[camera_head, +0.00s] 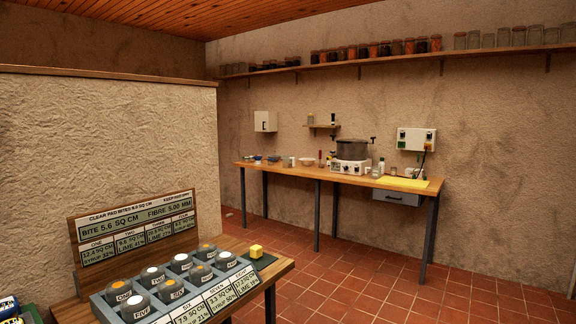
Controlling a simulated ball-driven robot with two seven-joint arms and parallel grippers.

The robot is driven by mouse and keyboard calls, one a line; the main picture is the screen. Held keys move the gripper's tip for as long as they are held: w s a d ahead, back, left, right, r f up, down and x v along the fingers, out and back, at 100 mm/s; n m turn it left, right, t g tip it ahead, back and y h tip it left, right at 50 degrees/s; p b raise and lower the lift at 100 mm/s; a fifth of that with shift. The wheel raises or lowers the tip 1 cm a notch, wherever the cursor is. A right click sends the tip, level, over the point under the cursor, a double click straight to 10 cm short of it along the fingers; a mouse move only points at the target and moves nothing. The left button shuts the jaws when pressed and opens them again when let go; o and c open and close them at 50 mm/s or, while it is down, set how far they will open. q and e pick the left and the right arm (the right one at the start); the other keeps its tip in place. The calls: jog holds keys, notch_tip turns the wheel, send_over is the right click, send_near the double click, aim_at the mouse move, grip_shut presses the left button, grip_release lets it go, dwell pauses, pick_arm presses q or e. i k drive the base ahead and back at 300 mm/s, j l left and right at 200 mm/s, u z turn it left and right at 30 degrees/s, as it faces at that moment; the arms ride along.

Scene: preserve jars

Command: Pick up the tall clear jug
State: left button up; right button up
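I cannot pick out a tall clear jug for certain in the head view. The far wooden bench (280,169) carries small bowls and bottles, too small to tell apart well. Clear glass jars (534,36) stand on the high wall shelf at the right, but none is plainly a jug. Neither of my grippers is in view.
A near table (272,271) at the lower left holds a grey tray of labelled round lids, a sign board (137,227) and a yellow block (256,252). A rough partition wall (110,150) stands behind it. A dark pot (352,149) sits on the far bench. Tiled floor (400,295) is clear at right.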

aim_at(289, 161)
jog(key=u, duration=0.2)
jog(key=i+z, duration=0.25)
jog(key=i, duration=0.4)
jog(key=i+j+z, duration=0.2)
jog(key=i, duration=0.45)
jog(key=i+l+z, duration=0.35)
jog(key=i, duration=0.75)
jog(key=i+j+z, duration=0.1)
jog(key=i+z, duration=0.25)
jog(key=i, duration=0.8)
jog(key=i+j+u, duration=0.15)
jog(key=i+u, duration=0.35)
jog(key=i+l+u, duration=0.1)
jog(key=i+u, duration=0.35)
jog(key=i+l+u, duration=0.25)
jog(key=i+u, duration=0.25)
jog(key=i+j+u, duration=0.1)
jog(key=i+u, duration=0.2)
jog(key=i, duration=0.2)
jog(key=i+u, duration=0.3)
jog(key=i, duration=0.25)
jog(key=i+j+z, duration=0.35)
jog(key=i, duration=0.25)
jog(key=i+j+z, duration=0.35)
jog(key=i+j, duration=0.15)
